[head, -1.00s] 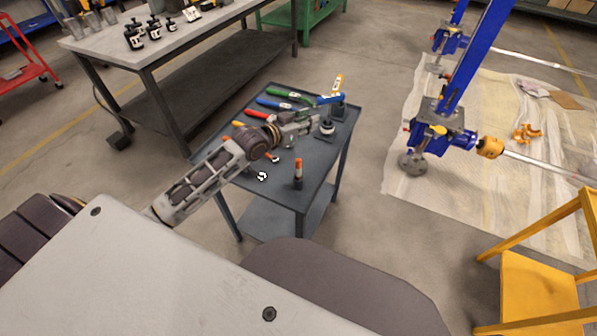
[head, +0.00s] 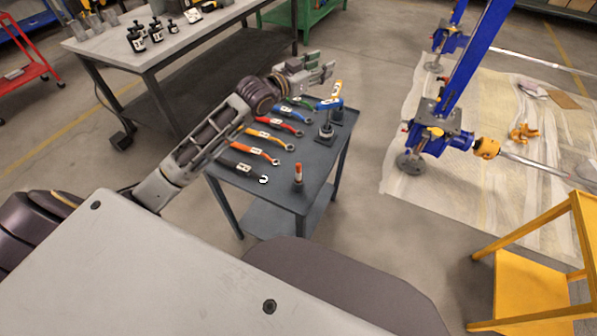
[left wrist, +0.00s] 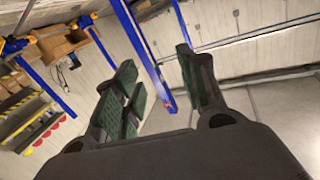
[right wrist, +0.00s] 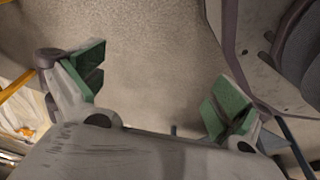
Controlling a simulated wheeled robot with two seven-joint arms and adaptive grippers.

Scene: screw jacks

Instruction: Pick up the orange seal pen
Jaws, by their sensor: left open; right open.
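The orange seal pen (head: 298,174) stands upright near the front right corner of the small grey cart, orange on top and darker at its base. My left gripper (head: 322,69) is raised past the cart's far side, well away from the pen. Its green-padded fingers are spread in the left wrist view (left wrist: 160,88) with nothing held between them. My right gripper (right wrist: 158,85) shows only in its own wrist view, open and empty above bare floor. The pen is not visible in either wrist view.
The cart top (head: 318,168) holds several wrenches with coloured handles, including an orange one (head: 248,152). A yellow stand (head: 540,275) is at right.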

